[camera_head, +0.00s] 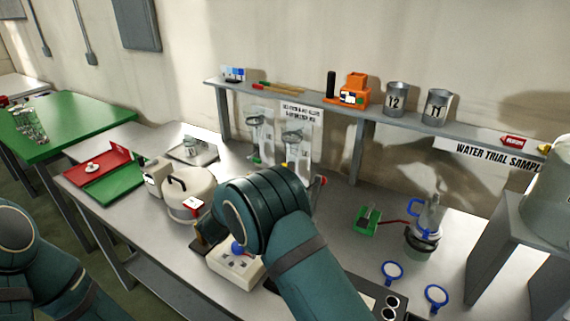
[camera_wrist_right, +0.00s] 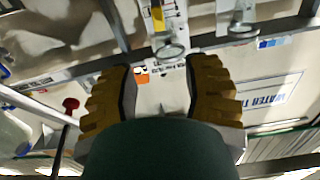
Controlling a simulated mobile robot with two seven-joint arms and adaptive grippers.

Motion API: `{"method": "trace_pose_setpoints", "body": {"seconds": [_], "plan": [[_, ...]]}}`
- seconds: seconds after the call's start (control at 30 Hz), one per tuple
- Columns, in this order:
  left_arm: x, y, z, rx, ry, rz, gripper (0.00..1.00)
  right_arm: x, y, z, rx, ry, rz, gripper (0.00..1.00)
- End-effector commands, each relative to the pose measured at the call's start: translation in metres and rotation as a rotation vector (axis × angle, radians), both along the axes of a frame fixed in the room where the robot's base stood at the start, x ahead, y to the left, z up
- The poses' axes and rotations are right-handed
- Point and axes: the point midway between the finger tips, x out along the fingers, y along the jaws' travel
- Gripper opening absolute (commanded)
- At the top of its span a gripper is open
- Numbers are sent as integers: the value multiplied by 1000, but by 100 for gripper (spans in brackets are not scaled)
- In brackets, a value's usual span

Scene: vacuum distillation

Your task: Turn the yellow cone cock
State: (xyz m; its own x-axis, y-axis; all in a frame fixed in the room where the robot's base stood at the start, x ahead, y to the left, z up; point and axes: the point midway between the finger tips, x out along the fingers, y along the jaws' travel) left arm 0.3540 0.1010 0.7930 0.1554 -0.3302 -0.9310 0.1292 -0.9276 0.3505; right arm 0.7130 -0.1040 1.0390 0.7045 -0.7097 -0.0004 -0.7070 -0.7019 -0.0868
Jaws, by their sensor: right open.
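The yellow cone cock (camera_head: 289,165) sits low on the right one of two upright glass units (camera_head: 296,143) in front of the back wall. A yellow part, likely this cock, also shows near the top of the right wrist view (camera_wrist_right: 157,18), on a clear glass column. My right gripper (camera_wrist_right: 163,82) is open, its two ridged tan fingers wide apart with nothing between them. The yellow part lies beyond the fingertips, apart from them. In the head view my right arm hides most of this gripper. My left arm shows at the lower left; its gripper is out of frame.
A shelf (camera_head: 430,128) with metal cups (camera_head: 397,98) and an orange item (camera_head: 356,88) runs along the wall. A round white pot (camera_head: 188,187) and a white socket block (camera_head: 235,265) stand near my right arm. A red knob (camera_head: 322,181) shows right of the glass units.

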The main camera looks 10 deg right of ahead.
Motion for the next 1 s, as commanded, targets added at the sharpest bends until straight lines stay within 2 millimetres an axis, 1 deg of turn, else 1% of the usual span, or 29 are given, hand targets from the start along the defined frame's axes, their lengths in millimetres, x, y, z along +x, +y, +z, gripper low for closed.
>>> {"method": "trace_pose_setpoints", "body": {"seconds": [0.17, 0.4, 0.6, 0.8, 1.0], "plan": [[0, 0, -1, 0, 1, 0, 0, 18, -20, -1, -1, 0, -3, 48], [-1, 0, -3, 0, 2, -2, 0, 52, -54, -1, -1, -1, -3, 48], [-2, 0, -5, 0, 3, -2, 0, 76, -78, 0, -1, -1, -1, 48], [-2, 0, -5, -1, 4, -4, 0, 90, -91, 0, -1, 0, 0, 48], [-2, 0, -5, -1, 5, -4, 0, 93, -95, 0, -1, 0, 0, 48]]}}
